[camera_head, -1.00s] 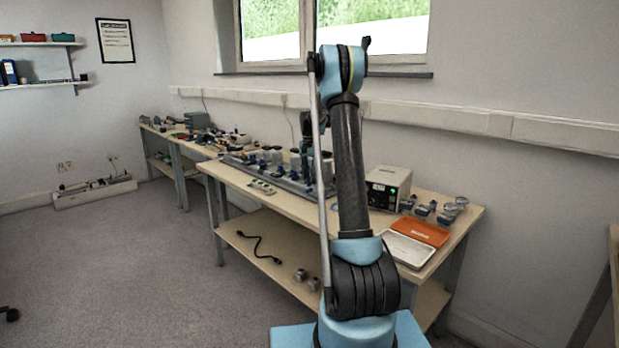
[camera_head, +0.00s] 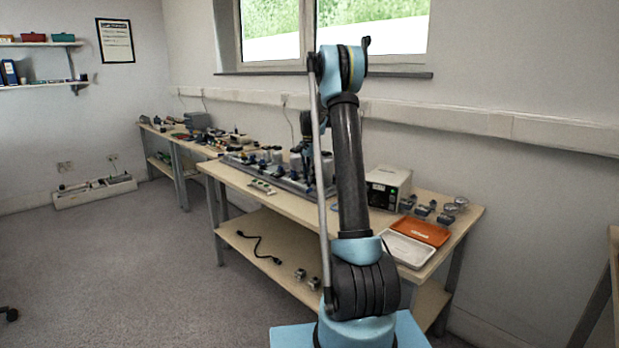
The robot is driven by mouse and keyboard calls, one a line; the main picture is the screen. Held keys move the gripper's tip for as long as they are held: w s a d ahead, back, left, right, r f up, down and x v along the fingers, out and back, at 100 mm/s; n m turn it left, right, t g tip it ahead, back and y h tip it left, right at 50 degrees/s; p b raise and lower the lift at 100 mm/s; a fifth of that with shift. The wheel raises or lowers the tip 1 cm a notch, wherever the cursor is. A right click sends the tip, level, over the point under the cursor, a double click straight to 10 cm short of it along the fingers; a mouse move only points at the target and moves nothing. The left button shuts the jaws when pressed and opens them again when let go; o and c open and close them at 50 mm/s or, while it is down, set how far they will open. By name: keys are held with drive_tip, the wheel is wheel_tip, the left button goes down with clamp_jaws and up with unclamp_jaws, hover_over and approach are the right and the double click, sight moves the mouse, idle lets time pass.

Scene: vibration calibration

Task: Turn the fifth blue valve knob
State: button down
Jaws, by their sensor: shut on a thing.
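A valve rig (camera_head: 285,184) with a row of small blue knobs (camera_head: 262,168) and pale cylinders stands along the middle bench. My gripper (camera_head: 303,172) is small and dark at the right part of this row, partly hidden behind my own arm and the thin rod beside it. It points down and is shut on a blue knob, which it mostly covers. I cannot tell from this view which knob in the row it is.
To the right on the bench (camera_head: 215,169) are a white instrument box (camera_head: 388,187), an orange tray (camera_head: 420,231), a white tray (camera_head: 408,249) and several small metal fittings (camera_head: 443,213). A black cable (camera_head: 258,247) lies on the lower shelf.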

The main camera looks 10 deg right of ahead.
drive_tip(key=c, duration=1.3)
unclamp_jaws()
wheel_tip(320, 180, up, 12)
drive_tip(key=shift+w+f, duration=0.1)
